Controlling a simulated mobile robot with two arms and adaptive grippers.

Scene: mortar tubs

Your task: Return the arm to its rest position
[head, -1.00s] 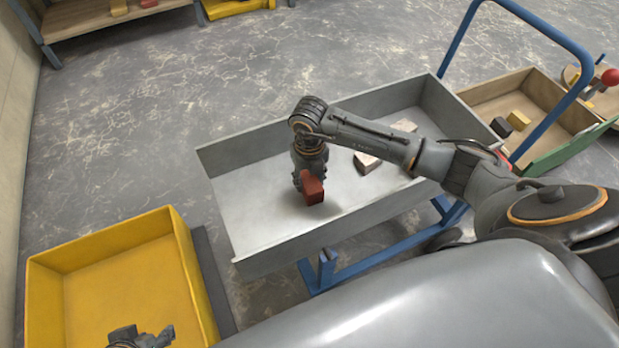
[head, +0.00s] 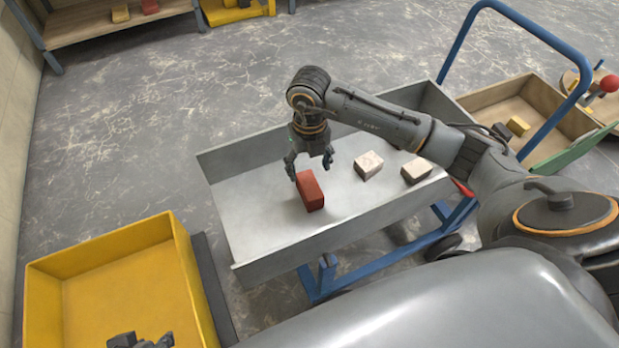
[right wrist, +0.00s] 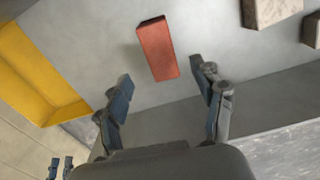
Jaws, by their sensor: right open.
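My right gripper (head: 309,165) is open and empty above the grey metal tub (head: 255,225). A red brick (head: 310,192) lies in the tub just below it, apart from the fingers. In the right wrist view the red brick (right wrist: 157,48) lies beyond the two spread fingertips of my right gripper (right wrist: 160,82). My left gripper (head: 140,340) shows only partly at the bottom edge of the head view, over the yellow tub; its jaw state is unclear.
Two pale blocks (head: 368,165) (head: 416,170) lie in the grey tub to the right. The yellow tub (head: 110,243) is empty at left. A blue trolley handle (head: 545,130) rises at right beside a wooden tray (head: 540,150). A shelf (head: 90,33) stands at the back left.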

